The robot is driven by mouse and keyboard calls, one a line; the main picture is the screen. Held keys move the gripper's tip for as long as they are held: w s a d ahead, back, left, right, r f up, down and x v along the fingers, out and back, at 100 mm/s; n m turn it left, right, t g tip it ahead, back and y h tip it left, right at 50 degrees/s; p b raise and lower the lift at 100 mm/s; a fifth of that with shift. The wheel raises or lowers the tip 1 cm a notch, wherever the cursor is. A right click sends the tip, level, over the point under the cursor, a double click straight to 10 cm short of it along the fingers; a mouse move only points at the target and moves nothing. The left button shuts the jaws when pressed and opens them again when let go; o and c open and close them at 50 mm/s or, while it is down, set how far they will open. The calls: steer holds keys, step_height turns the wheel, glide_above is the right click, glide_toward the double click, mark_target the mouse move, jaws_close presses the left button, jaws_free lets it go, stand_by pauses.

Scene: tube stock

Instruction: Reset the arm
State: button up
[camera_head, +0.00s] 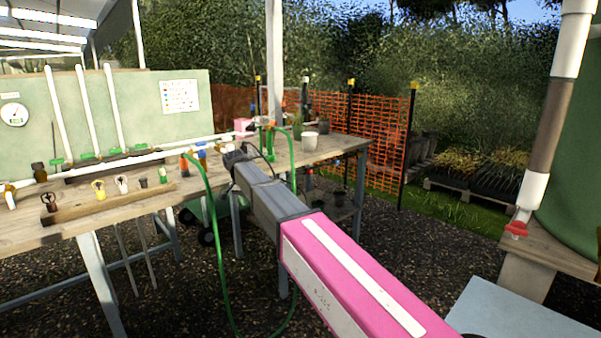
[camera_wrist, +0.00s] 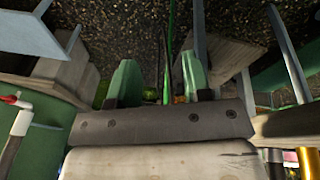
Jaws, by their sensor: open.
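My arm reaches out from the lower right of the head view towards the workbench (camera_head: 225,195), with a pink link nearest and grey links beyond. Its dark far end lies in front of the bench's front edge, and the fingers cannot be made out there. In the wrist view my gripper (camera_wrist: 160,82) shows two green fingers spread apart, with nothing held between them. A thin green hose (camera_wrist: 170,35) runs through the picture between the fingers, over the gravel. I cannot tell how near it is.
A green hose (camera_head: 216,265) hangs in a loop off the bench, close beside my arm. White pipes (camera_head: 150,157) and a wooden rack (camera_head: 110,203) of small fittings lie on the bench. A red valve (camera_head: 516,229) is at right. Orange mesh fencing (camera_head: 385,140) stands behind.

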steer(key=s+d+f+n, duration=0.1)
steer(key=s+d+f, duration=0.2)
steer(key=d+f, duration=0.35)
steer(key=s+d+f+n+g+y, duration=0.1)
steer(key=s+d+f, duration=0.25)
steer(key=d, duration=0.55)
steer(key=s+d+f+n, duration=0.1)
steer(key=s+d+f, duration=0.1)
steer(key=d+f, duration=0.5)
steer(key=s+d+f+n, duration=0.1)
steer(key=s+d+f, duration=0.3)
steer(key=s+d, duration=0.3)
steer(key=s+d+f+n+y, duration=0.1)
steer(key=s+d+f, duration=0.2)
steer(key=s+d, duration=0.4)
steer(key=shift+s+d+f+y, duration=0.3)
steer(key=shift+d+f, duration=0.1)
steer(key=shift+d, duration=0.6)
